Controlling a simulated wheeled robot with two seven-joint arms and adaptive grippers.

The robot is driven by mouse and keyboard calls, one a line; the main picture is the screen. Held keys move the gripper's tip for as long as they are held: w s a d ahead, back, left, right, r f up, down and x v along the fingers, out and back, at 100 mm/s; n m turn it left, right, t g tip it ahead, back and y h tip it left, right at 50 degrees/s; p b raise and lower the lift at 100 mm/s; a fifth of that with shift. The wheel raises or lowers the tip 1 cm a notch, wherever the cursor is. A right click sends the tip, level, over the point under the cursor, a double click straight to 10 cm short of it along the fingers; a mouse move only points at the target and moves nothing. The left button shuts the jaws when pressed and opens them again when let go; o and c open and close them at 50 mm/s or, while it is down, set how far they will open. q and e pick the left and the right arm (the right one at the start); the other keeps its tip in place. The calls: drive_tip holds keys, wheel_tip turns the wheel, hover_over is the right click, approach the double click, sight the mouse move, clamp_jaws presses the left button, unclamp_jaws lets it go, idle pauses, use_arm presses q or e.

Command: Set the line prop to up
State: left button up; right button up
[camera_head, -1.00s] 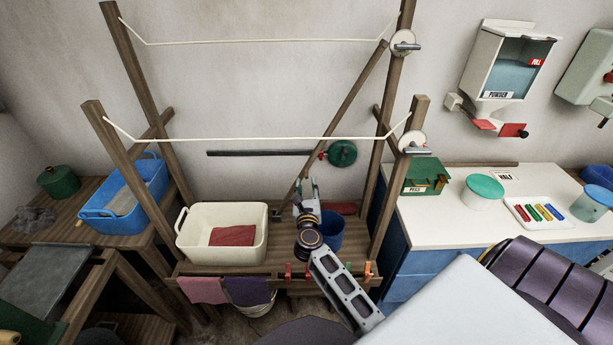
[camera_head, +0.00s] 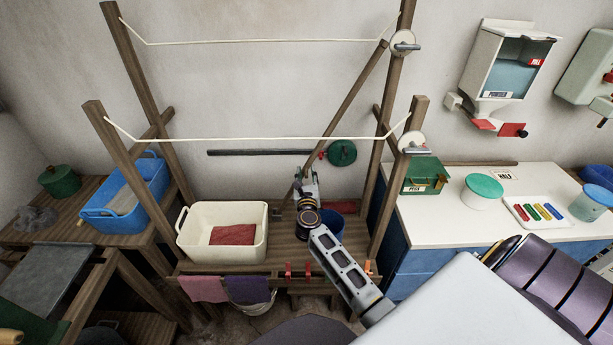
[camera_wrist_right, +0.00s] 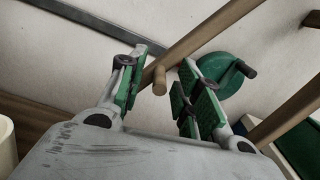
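The line prop appears to be the slanted wooden bar (camera_head: 350,98), running from the upper right post down left to my right gripper (camera_head: 307,176). It also crosses the right wrist view (camera_wrist_right: 208,38). A short round wooden peg (camera_wrist_right: 159,80) sticks out from the bar's lower part. My right gripper (camera_wrist_right: 160,88) is open, with its green-padded fingers on either side of the peg. A gap shows between the peg and each pad; I cannot tell how deep the peg sits. My left gripper is not in view.
Two cream lines (camera_head: 260,139) span the wooden posts. A green disc (camera_head: 342,153) with a dark bar is on the wall behind, close to my right gripper. A cream tub (camera_head: 250,256) stands left of my right arm, and a blue bucket (camera_head: 327,230) right of it.

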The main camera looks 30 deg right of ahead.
drive_tip(key=c, duration=0.7)
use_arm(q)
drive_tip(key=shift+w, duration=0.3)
use_arm(e)
clamp_jaws()
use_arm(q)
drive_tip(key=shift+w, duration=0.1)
